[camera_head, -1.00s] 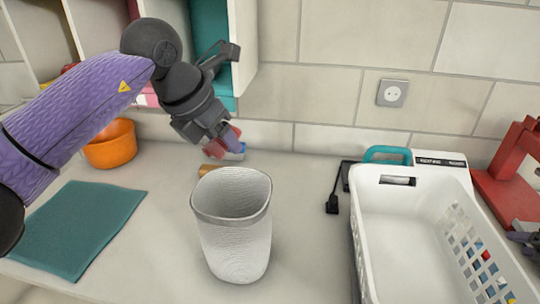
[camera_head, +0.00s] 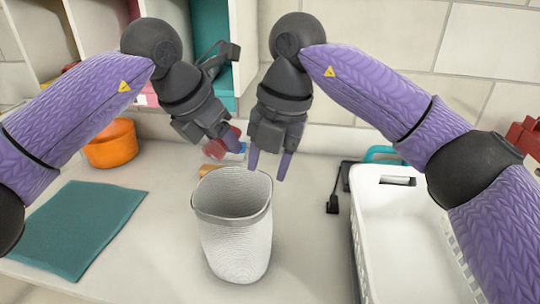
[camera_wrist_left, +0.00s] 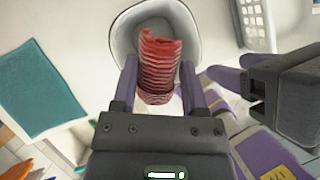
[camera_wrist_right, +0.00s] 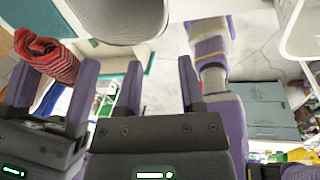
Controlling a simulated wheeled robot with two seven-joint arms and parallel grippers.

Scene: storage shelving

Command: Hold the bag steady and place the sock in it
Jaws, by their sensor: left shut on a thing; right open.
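The bag is a light grey, open-topped woven container (camera_head: 236,245) standing upright on the counter. Its rim (camera_wrist_left: 193,22) shows in the left wrist view and its side (camera_wrist_right: 112,20) in the right wrist view. My left gripper (camera_head: 228,146) is shut on the red ribbed sock (camera_wrist_left: 160,65), which also shows in the right wrist view (camera_wrist_right: 48,55). In the head view the gripper mostly hides the sock, just behind and above the bag's opening. My right gripper (camera_head: 269,167) is open and empty, close beside the left one, fingers pointing down near the bag's back rim.
A white basket (camera_head: 375,240) stands to the right of the bag, with a black plug (camera_head: 332,204) between them. A teal mat (camera_head: 75,228) and an orange pot (camera_head: 111,145) are at the left. The counter around the bag's front is clear.

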